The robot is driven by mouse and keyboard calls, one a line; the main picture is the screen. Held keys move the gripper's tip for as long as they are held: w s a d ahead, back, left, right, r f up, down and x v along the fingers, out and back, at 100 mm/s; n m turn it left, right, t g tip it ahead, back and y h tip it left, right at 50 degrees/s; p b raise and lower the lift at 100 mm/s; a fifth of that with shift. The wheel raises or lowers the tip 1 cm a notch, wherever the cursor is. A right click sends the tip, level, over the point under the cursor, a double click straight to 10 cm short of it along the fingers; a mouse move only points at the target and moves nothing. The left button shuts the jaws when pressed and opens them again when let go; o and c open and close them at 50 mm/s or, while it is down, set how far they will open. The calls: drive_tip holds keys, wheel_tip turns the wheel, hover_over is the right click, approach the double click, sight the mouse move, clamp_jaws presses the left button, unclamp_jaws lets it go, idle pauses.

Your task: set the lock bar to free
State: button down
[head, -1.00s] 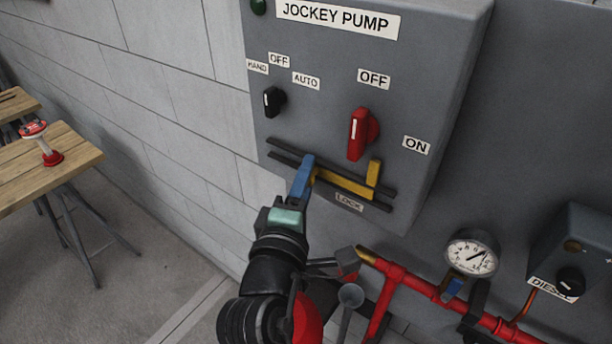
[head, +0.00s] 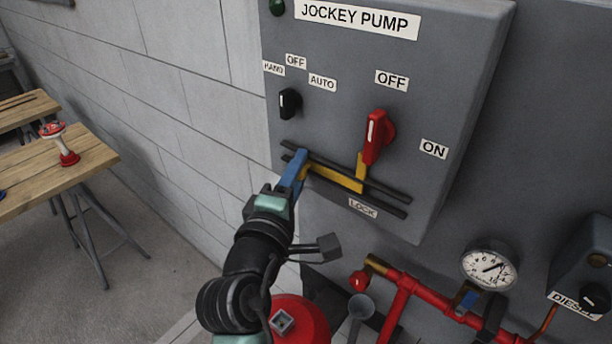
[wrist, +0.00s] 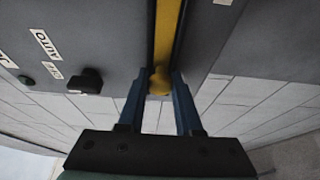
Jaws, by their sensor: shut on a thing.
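The lock bar (head: 335,179) is a yellow bar with an upright tab at its right end. It lies between two dark rails (head: 385,198) above the LOCK label (head: 363,208) on the grey jockey pump panel. The tab stands just under the red switch (head: 377,137), and the picture does not show clearly whether they touch. My gripper (head: 301,168) is shut on the bar's left end, near the rails' left end. In the wrist view, my blue fingers (wrist: 157,88) sit on either side of the bar's round yellow knob (wrist: 159,78).
A black selector switch (head: 289,102) is above the rails on the left. Below the panel are red pipes (head: 425,294), a pressure gauge (head: 489,265) and a grey funnel-shaped part (head: 361,307). A wooden table (head: 85,153) stands at the left.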

drive_tip(key=shift+a, duration=0.2)
drive_tip(key=c, duration=0.6)
unclamp_jaws()
drive_tip(key=shift+w, duration=0.15)
drive_tip(key=b+v, duration=0.4)
drive_tip(key=v, duration=0.9)
drive_tip(key=shift+d, duration=0.1)
